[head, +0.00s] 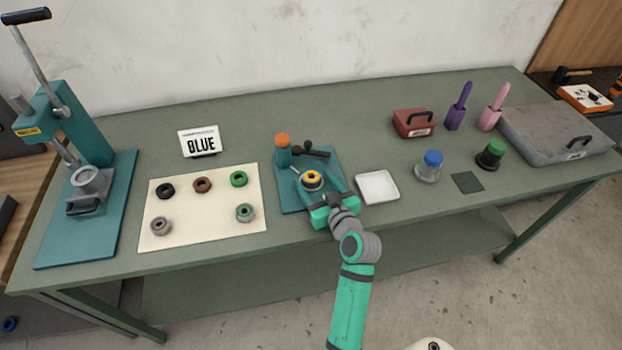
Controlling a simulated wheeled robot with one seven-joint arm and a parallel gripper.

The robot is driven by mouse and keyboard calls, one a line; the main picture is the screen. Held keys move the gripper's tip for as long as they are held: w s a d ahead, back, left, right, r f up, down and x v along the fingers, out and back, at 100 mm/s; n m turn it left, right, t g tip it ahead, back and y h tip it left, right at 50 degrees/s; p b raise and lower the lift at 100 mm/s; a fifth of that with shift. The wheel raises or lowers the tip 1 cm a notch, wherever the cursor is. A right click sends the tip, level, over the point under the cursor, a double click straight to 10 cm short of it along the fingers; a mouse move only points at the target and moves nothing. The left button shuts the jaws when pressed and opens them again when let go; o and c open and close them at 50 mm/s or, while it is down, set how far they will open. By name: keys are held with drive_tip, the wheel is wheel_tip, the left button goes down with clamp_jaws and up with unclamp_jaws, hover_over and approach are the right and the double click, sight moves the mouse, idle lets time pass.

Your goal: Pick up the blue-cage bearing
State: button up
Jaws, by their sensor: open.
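My gripper (318,188) is open over the teal fixture (290,203) in the middle of the bench. Its fingers reach to either side of a round grey part with a yellow-orange ring (311,177); I cannot tell whether they touch it. Several bearings lie on the cream mat (203,236): black (165,191), brown (202,185), green (239,179), grey (160,226) and grey-green (245,212). None of these clearly shows a blue cage. A small blue ring-like thing (10,324) lies low at the far left, beyond the bench; I cannot tell if it is a bearing.
A teal press (80,125) stands at left. Right of my gripper are a white tray (377,199), a blue-lidded jar (430,169), a green-topped jar (491,155) and a grey case (555,130).

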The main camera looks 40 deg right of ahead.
drive_tip(key=shift+c, duration=0.2)
drive_tip(key=c, duration=1.3)
